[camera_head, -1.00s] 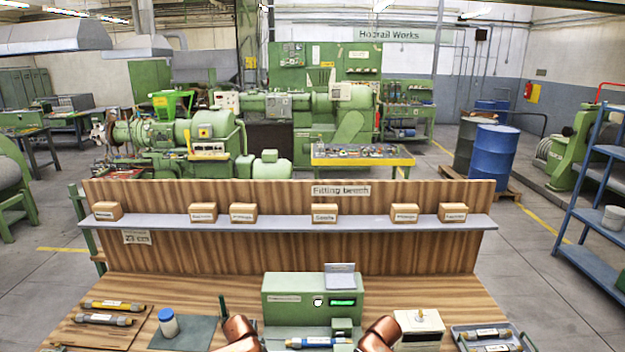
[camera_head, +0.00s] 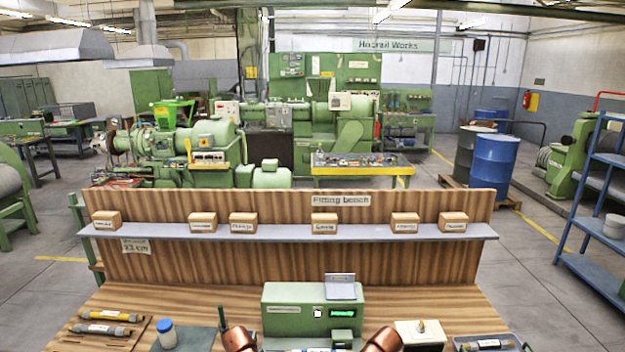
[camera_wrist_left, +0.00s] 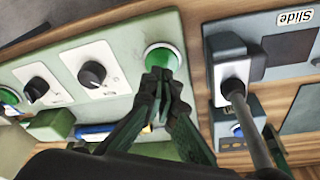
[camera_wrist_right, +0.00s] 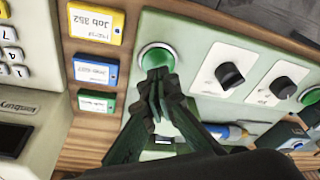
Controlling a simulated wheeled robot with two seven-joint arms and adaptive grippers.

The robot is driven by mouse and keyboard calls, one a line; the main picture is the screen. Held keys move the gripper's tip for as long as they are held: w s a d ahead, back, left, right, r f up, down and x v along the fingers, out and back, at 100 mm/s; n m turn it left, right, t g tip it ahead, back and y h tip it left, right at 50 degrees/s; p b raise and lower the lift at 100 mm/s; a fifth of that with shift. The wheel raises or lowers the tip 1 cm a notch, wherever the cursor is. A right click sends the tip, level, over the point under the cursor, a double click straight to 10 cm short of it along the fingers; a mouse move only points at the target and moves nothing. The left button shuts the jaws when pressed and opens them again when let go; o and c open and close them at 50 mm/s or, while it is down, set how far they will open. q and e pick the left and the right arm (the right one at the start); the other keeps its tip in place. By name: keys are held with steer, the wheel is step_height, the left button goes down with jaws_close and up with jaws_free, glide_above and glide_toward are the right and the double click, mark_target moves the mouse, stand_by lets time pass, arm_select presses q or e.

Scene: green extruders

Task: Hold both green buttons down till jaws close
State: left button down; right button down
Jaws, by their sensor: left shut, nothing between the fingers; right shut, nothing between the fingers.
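The green press machine (camera_head: 285,315) stands on the bench, with a lit green display (camera_head: 343,313). In the left wrist view, my shut left gripper (camera_wrist_left: 160,82) has its fingertips at the lower edge of one green button (camera_wrist_left: 163,56). In the right wrist view, my shut right gripper (camera_wrist_right: 156,80) has its fingertips at the lower edge of the other green button (camera_wrist_right: 157,56). Both fingertips look in contact, but how far the buttons are pressed cannot be told. A blue hose (camera_wrist_right: 225,131) lies at the machine's jaws, partly hidden; the jaw gap is unclear.
Black knobs (camera_wrist_left: 92,73) sit on the panel between the buttons. Hoses lie at the bench's left (camera_head: 100,328).

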arm_select(q)
steer(key=shift+s+f, duration=0.1)
steer(key=shift+f, duration=1.15)
stand_by(1.2)
arm_select(e)
steer(key=shift+s+x, duration=0.2)
steer(key=shift+x, duration=0.75)
steer(key=shift+s+d+f, duration=0.1)
steer(key=shift+s+f, duration=0.05)
steer(key=shift+f, duration=0.25)
stand_by(1.4)
steer(key=shift+r, duration=0.15)
steer(key=w+a+v, duration=0.1)
steer(key=v, duration=0.7)
steer(key=shift+w+r, duration=0.2)
steer(key=shift+w, duration=0.25)
arm_select(q)
steer(key=shift+r, duration=0.1)
steer(key=w+d+v, duration=0.1)
steer(key=v, duration=0.7)
steer(key=shift+w+r, duration=0.15)
steer(key=shift+w, duration=0.3)
